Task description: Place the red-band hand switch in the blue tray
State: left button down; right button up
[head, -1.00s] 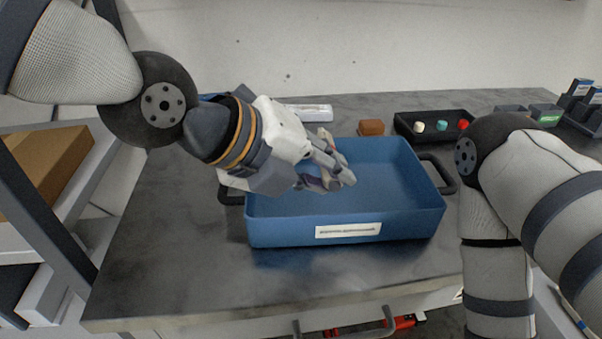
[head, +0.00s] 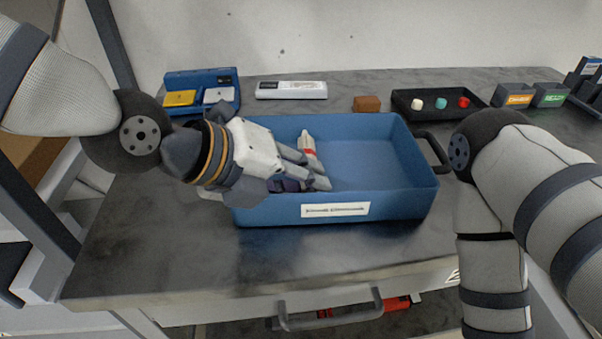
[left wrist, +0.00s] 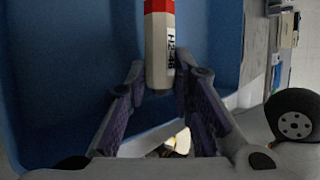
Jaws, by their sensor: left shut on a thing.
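The blue tray (head: 400,204) sits on the grey bench, with a white label on its front wall. My left gripper (head: 318,175) is inside its left part, low between the walls. It is shut on the red-band hand switch (head: 307,143), a white stick with a red band. In the left wrist view the switch (left wrist: 159,40) shows its red band and a dark printed label, with its white end between the purple finger pads of my left gripper (left wrist: 160,80). Whether the switch touches the tray floor cannot be told. My right gripper is out of view.
Behind the tray are a blue case (head: 228,78) with yellow and white items, a white box (head: 291,90), a brown block (head: 367,104) and a black tray (head: 406,110) with coloured knobs. My right arm stands close to the tray's right side. The tray's right half is empty.

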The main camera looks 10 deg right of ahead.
pick_arm(q)
jog(key=shift+f, duration=0.15)
jog(key=c, duration=1.4)
grip_release()
jog(key=p+v, duration=0.1)
jog(key=v, duration=1.2)
jog(key=shift+w+d+r, duration=0.2)
jog(key=shift+d+r, duration=0.05)
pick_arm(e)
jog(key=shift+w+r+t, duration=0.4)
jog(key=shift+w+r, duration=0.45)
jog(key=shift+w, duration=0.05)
